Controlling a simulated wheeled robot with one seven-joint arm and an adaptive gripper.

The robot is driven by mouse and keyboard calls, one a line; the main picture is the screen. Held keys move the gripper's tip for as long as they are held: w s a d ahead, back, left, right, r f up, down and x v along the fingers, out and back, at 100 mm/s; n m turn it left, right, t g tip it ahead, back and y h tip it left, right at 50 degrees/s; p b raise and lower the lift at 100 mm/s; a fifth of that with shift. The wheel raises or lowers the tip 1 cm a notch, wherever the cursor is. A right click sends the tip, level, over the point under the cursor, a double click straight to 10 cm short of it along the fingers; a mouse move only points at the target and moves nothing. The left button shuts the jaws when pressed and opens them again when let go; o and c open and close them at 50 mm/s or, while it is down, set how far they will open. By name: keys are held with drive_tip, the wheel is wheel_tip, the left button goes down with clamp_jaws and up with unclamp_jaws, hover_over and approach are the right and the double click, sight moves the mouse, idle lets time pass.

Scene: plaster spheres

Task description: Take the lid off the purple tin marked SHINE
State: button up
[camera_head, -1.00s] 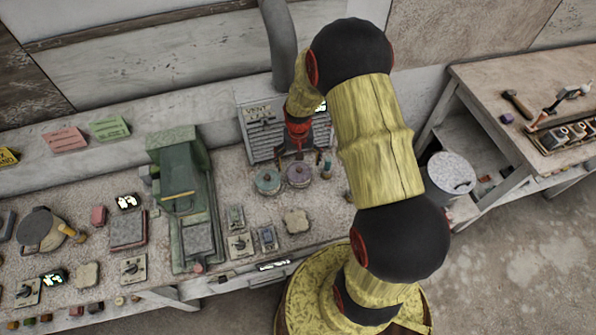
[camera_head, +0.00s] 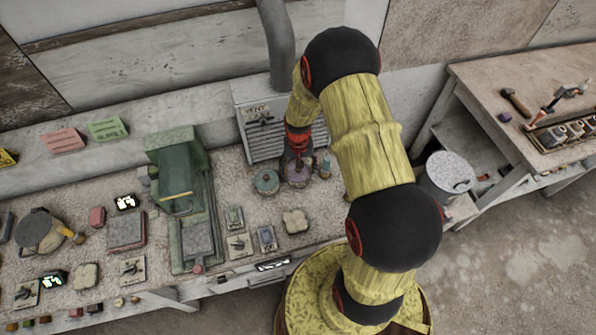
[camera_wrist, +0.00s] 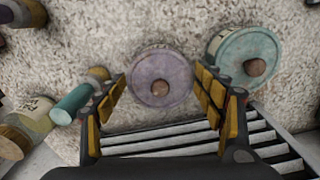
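The purple tin (camera_head: 297,176) stands on the bench in front of the vent box, with its lid on. In the wrist view its round purple lid (camera_wrist: 160,77) has a brown knob in the middle. My gripper (camera_wrist: 160,92) is open above the tin, with one finger on each side of the lid's near part. No contact with the lid is clear. In the head view my gripper (camera_head: 297,160) partly covers the tin. The SHINE marking cannot be read in either view.
A teal-lidded tin (camera_wrist: 245,57) stands close beside the purple one; it also shows in the head view (camera_head: 265,182). Small bottles, one with a teal cap (camera_wrist: 72,104), stand on the other side. The slatted vent box (camera_head: 262,130) is right behind.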

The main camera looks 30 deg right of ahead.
drive_tip(key=shift+s+a, duration=0.1)
drive_tip(key=shift+s, duration=0.1)
drive_tip(key=c, duration=0.5)
